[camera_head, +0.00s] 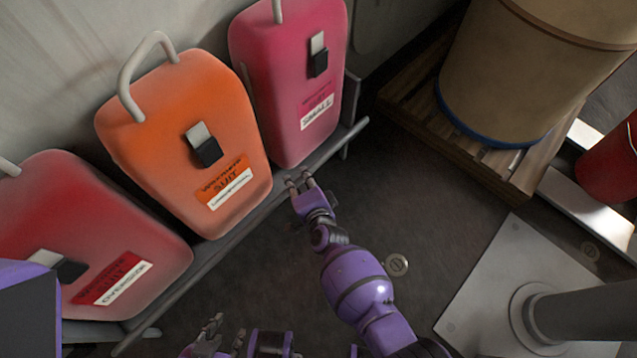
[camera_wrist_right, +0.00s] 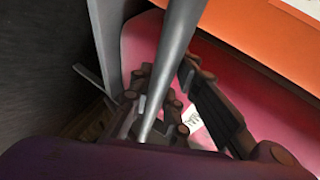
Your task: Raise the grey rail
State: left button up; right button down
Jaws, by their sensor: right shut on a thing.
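The grey rail (camera_head: 335,150) is a thin bar running diagonally along the front of the suitcase rack, below the cases. My right gripper (camera_head: 303,185) is at the rail, right of its middle, below the pink case. In the right wrist view the rail (camera_wrist_right: 175,60) passes between the dark fingers of that gripper (camera_wrist_right: 163,103), which is shut on it. My left gripper (camera_head: 225,335) is low at the bottom edge of the head view, right of the rail's near end. Its fingers are apart and empty, clear of the rail.
Behind the rail lean a red case (camera_head: 90,225), an orange case (camera_head: 165,105) and a pink case (camera_head: 270,60). A wooden pallet (camera_head: 480,165) with a tan drum (camera_head: 540,70) stands at upper right. A grey base plate (camera_head: 490,270) lies lower right.

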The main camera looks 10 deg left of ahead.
pick_arm(q)
jog(key=shift+w+a, duration=0.45)
jog(key=shift+a, duration=0.05)
pick_arm(e)
jog(key=shift+w+a+r, duration=0.3)
jog(key=shift+w+a, duration=0.35)
jog(key=shift+a, duration=0.15)
jog(key=shift+w+a+r, duration=0.25)
jog(key=shift+w+a, duration=0.4)
jog(key=shift+a, duration=0.15)
